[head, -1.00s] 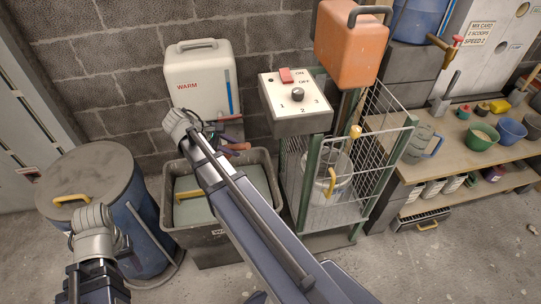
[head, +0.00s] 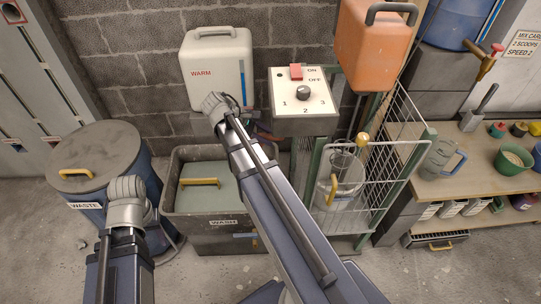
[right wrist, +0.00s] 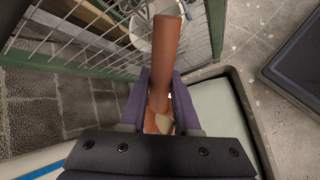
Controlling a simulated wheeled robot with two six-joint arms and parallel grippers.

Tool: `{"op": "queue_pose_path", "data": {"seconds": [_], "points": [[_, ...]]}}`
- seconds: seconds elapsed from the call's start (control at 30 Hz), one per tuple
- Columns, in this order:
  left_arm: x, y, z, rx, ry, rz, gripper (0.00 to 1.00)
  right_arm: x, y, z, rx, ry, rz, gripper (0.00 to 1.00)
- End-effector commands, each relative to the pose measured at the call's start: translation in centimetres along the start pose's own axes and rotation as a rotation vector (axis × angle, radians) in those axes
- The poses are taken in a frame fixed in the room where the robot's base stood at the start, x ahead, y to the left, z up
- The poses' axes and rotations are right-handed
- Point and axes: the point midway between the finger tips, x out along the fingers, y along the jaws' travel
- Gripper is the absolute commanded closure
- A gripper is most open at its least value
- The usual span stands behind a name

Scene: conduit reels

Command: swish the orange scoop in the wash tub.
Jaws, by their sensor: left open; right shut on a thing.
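The wash tub (head: 215,237), dark grey with a WASH label, stands on the floor in the middle of the head view. Pale water (head: 195,190) and a yellow handle (head: 199,182) show inside it. In the right wrist view, my right gripper (right wrist: 160,92) is shut on the orange scoop (right wrist: 165,55), of which a round orange shaft shows. The tub's rim (right wrist: 240,112) is to the right of the gripper there. In the head view my right arm crosses the tub and mostly hides its gripper and the scoop. My left arm shows at lower left; its fingers are hidden.
A blue waste bin (head: 97,158) stands left of the tub. A white WARM tank (head: 217,68) and a switch box (head: 303,100) are behind it. A wire cage (head: 385,185) with a clear bucket and a cluttered bench (head: 465,178) stand to the right.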

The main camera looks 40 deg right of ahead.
Motion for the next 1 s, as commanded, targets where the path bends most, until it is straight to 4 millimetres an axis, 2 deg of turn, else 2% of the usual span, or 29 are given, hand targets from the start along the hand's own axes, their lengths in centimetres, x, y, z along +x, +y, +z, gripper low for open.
{"op": "queue_pose_path", "data": {"seconds": [0.33,0.6,0.73,1.0], "points": [[3.9,0.4,-0.2,0.0,0.0,0.0,0.5,2.9,-1.8,-1.9,0.0,0.0,0.0,1.0],[7.9,0.8,-0.5,0.0,0.0,0.0,0.5,5.9,-3.7,-3.8,0.0,0.0,0.0,1.0],[8.8,0.8,-0.5,0.0,0.0,0.0,0.5,6.6,-4.1,-4.2,0.0,0.0,0.0,1.0],[8.9,0.8,-0.5,0.0,0.0,0.0,0.5,6.7,-4.1,-4.2,0.0,0.0,0.0,1.0]]}}
